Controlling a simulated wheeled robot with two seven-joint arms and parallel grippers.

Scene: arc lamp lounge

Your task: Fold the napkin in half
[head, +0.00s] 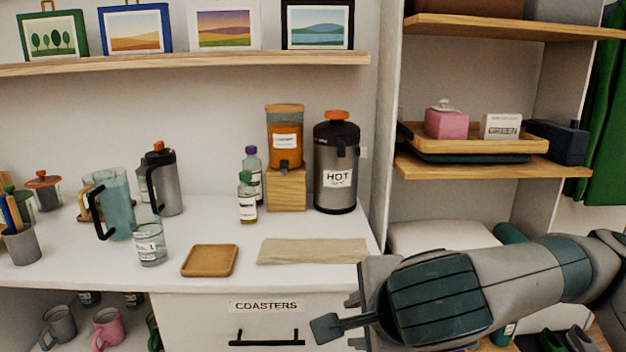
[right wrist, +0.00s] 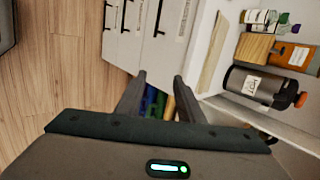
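The napkin (head: 312,251) is a beige cloth lying flat on the white counter near its front edge, right of the square brown coaster (head: 209,260). It also shows edge-on as a pale strip in the right wrist view (right wrist: 214,62). My right gripper (head: 338,322) is below and in front of the napkin, by the drawer front, apart from the cloth. In the right wrist view its two fingers (right wrist: 158,80) stand apart with nothing between them. My left gripper is in neither view.
A hot drink dispenser (head: 336,168), an orange drink dispenser (head: 286,140) and two small bottles stand behind the napkin. A glass (head: 150,240) and a blue pitcher (head: 115,205) are to the left. The coasters drawer (head: 265,318) is closed below. A shelf unit (head: 490,170) stands right.

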